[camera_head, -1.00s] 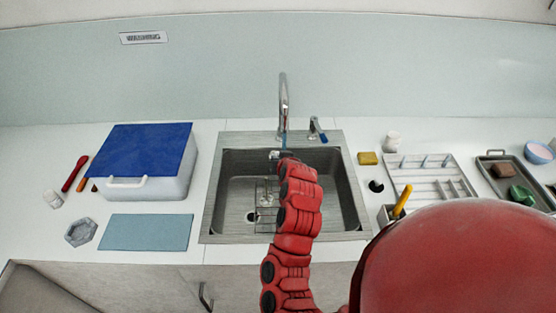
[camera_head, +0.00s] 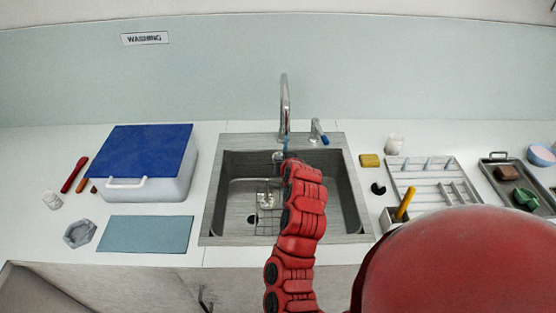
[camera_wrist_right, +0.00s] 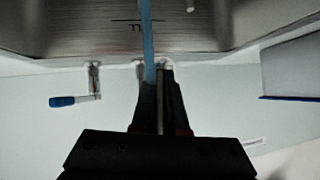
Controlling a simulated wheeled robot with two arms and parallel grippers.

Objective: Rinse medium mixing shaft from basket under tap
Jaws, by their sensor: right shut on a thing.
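My right arm reaches over the sink (camera_head: 212,222), and its gripper (camera_head: 285,160) is below the tap spout (camera_head: 284,95). Its jaws are mostly hidden by the arm in the head view. In the right wrist view, the gripper (camera_wrist_right: 156,78) is closed around a thin grey piece, apparently the mixing shaft (camera_wrist_right: 160,112); its size cannot be told. A blue strip, apparently the water stream (camera_wrist_right: 148,35), passes at the fingertips; a little blue also shows below the spout. A wire basket (camera_head: 268,222) sits in the sink, partly behind my arm. My left gripper is out of view.
The tap lever (camera_head: 319,130) with a blue end stands right of the spout. A blue-lidded box (camera_head: 140,155) and a blue mat (camera_head: 146,233) are left of the sink. A sponge (camera_head: 370,160), a rack (camera_head: 430,180) and a tray (camera_head: 488,160) are at right.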

